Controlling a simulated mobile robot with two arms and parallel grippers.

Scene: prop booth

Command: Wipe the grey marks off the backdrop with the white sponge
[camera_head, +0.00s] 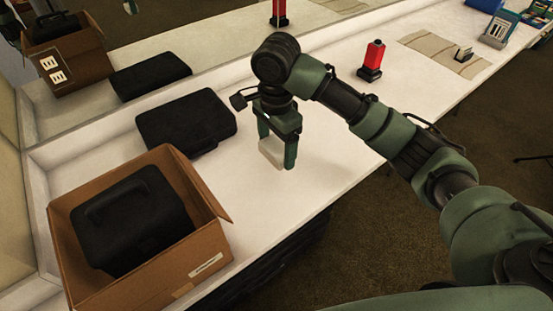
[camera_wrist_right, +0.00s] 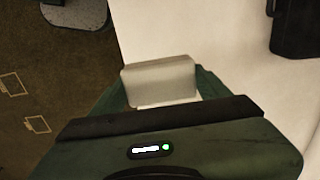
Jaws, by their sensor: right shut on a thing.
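My right gripper (camera_head: 277,149) is shut on the white sponge (camera_head: 270,153), over the white table top (camera_head: 330,150). I cannot tell whether the sponge touches the surface. In the right wrist view the sponge (camera_wrist_right: 160,83) sits between the fingers, with white surface beyond it. I cannot make out grey marks in either view, and no separate backdrop is clear to me. My left gripper is not in view.
An open cardboard box (camera_head: 205,272) holding a black case (camera_head: 130,220) stands at front left. Another black case (camera_head: 186,122) lies behind it. A red object (camera_head: 374,56) with a black base stands right of my gripper. A mirror (camera_head: 215,40) runs along the back.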

